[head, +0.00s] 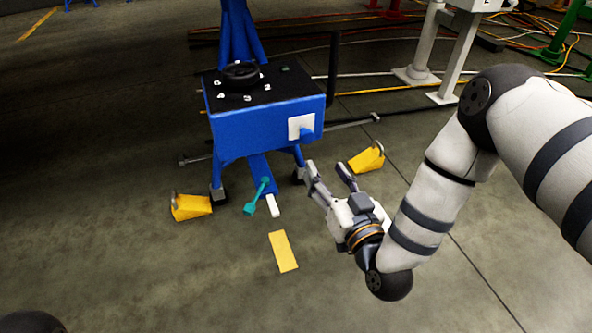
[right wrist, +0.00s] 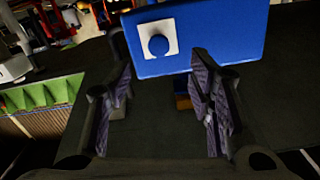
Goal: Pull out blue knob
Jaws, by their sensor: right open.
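The blue knob (head: 307,134) sits on a square white plate (head: 294,124) on the side face of a blue box (head: 240,128). In the right wrist view, the round blue knob (right wrist: 159,45) shows on the white plate (right wrist: 145,31), ahead of the fingers and between their lines. My right gripper (head: 328,172) is open and empty. It is below and to the right of the knob in the head view, apart from it. My left gripper is not in view.
The box has a black top with a dark handwheel (head: 240,72) and white numbers. Yellow wedges (head: 190,207) (head: 367,159) and a yellow floor strip (head: 283,251) lie around its stand. A teal lever (head: 257,197) stands in front. Cables and grey posts are behind right.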

